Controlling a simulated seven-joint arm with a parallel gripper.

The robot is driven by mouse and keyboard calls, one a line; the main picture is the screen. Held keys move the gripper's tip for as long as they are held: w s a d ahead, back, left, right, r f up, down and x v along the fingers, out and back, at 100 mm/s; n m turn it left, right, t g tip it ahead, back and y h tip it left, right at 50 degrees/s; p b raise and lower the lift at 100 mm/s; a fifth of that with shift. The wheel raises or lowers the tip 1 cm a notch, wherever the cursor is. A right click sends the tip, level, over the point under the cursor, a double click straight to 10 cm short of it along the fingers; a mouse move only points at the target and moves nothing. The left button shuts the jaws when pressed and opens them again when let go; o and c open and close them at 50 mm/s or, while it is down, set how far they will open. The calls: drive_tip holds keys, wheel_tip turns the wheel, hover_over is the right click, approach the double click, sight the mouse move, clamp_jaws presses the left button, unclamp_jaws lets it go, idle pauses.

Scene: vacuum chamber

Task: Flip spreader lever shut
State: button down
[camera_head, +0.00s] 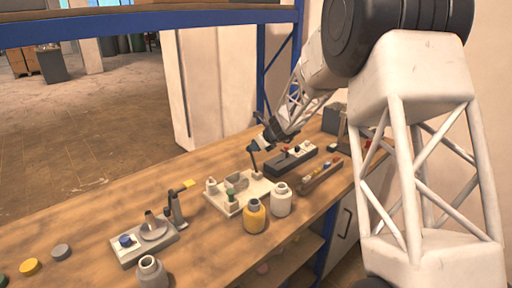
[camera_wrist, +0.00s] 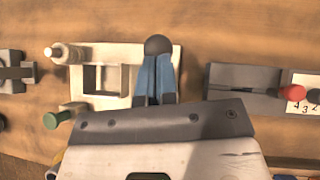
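The spreader lever seems to be the thin dark post (camera_head: 256,165) standing roughly upright at the back right of a pale base plate (camera_head: 237,203). In the wrist view a dark round knob (camera_wrist: 158,45), apparently the lever's top, shows just past my fingertips. The pale plate (camera_wrist: 95,52) with its square frame lies left of them. My gripper (camera_head: 258,144) is at the lever's upper end. In the wrist view its blue fingers (camera_wrist: 156,75) are close together, with only a thin line between them. They partly hide the knob. I cannot tell whether they touch it.
A dark block (camera_head: 291,161) with a red knob (camera_wrist: 292,93) stands close right of the plate. A yellow jar (camera_head: 254,216) and a white jar (camera_head: 281,201) stand in front. A grey fixture (camera_head: 144,247) stands at left. The wooden bench is clear behind the plate.

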drive_tip(key=v, duration=1.3)
drive_tip(key=shift+w+d, duration=0.1)
drive_tip(key=shift+d, duration=0.05)
idle(0.4)
